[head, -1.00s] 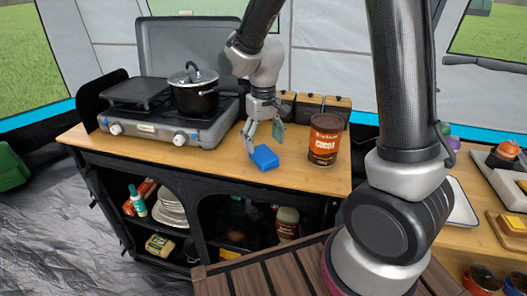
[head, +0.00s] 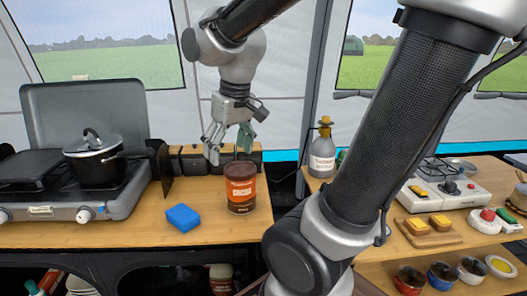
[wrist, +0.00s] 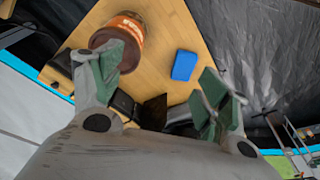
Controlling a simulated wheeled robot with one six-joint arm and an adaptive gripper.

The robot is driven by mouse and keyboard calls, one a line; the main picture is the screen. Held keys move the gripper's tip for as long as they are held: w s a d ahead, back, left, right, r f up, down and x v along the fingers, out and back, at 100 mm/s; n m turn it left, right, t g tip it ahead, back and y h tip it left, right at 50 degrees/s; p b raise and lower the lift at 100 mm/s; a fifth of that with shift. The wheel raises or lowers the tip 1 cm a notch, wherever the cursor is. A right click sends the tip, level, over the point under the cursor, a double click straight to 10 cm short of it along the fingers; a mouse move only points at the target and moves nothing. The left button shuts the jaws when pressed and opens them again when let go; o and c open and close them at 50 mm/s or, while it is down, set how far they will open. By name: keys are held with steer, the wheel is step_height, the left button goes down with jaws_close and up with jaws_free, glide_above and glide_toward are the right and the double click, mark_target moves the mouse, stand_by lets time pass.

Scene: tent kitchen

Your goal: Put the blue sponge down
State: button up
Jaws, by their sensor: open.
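The blue sponge (head: 183,217) lies flat on the wooden counter (head: 120,232), left of the cocoa tin (head: 240,188). In the wrist view the sponge (wrist: 184,65) lies on the counter beyond my fingers, apart from both of them. My gripper (head: 228,150) is open and empty, raised above the counter behind the sponge and the tin. In the wrist view its green-padded fingers (wrist: 165,92) are spread wide, and the left one overlaps the cocoa tin (wrist: 120,38) in the picture.
A stove (head: 115,195) with a black pot (head: 93,165) stands left of the sponge. Dark boxes with wooden tops (head: 190,160) line the counter's back. A grey bottle (head: 322,155) and a second table with a white hob (head: 450,192) are to the right. Bare counter surrounds the sponge.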

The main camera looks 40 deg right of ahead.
steer(key=s+d+r+t, duration=0.1)
steer(key=s+d, duration=0.3)
steer(key=s, duration=0.5)
steer(key=shift+d+r+m+t, duration=0.2)
steer(key=shift+m+t, duration=0.1)
steer(key=shift+m, duration=0.1)
